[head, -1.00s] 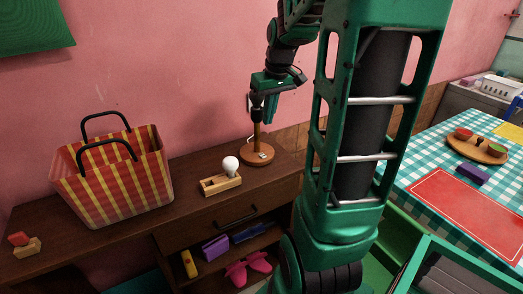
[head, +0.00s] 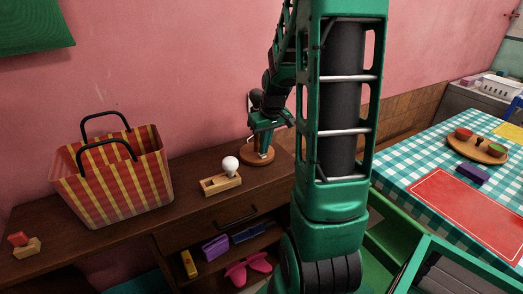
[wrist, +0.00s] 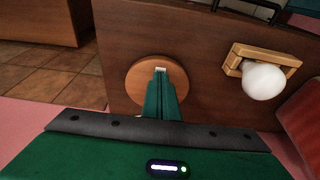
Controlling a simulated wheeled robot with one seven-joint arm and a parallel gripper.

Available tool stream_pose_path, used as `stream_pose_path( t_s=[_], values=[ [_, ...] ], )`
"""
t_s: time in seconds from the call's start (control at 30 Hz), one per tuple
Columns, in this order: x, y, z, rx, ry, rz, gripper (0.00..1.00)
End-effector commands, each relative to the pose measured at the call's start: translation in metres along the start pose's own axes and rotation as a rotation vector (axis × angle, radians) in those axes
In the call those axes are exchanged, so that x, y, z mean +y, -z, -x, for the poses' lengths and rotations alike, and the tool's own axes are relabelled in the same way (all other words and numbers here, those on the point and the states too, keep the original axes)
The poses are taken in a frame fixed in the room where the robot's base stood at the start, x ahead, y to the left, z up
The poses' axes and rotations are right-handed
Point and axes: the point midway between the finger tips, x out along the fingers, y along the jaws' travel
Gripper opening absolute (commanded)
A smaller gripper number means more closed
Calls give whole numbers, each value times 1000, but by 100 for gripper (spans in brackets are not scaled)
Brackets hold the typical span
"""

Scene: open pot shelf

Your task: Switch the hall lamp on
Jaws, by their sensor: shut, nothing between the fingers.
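The hall lamp stands at the right end of the brown cabinet, its round wooden base (head: 257,157) partly behind my gripper (head: 262,149). Its post is mostly hidden by my gripper in the head view. In the wrist view I look down on the base (wrist: 138,88). A small pale piece, which looks like the switch (wrist: 160,69), shows on it right at my fingertips (wrist: 161,76). My gripper is shut and empty, pointing down over the base. I cannot tell whether the fingers touch the switch. No glow from the lamp shows.
A wooden holder (head: 208,189) with a white bulb (head: 230,163) stands left of the lamp on the cabinet top (head: 187,178). A red-and-yellow striped basket (head: 115,185) stands farther left. The pink wall is close behind. A checkered table (head: 405,160) is at the right.

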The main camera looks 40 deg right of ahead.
Motion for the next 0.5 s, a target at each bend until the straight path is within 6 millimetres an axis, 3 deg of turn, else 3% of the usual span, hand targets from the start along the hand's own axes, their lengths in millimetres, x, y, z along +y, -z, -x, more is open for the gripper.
stream_pose_path(
  t_s=[0.5],
  values=[
    [0, -4, -10, 0, 0, 0, 0]
  ],
)
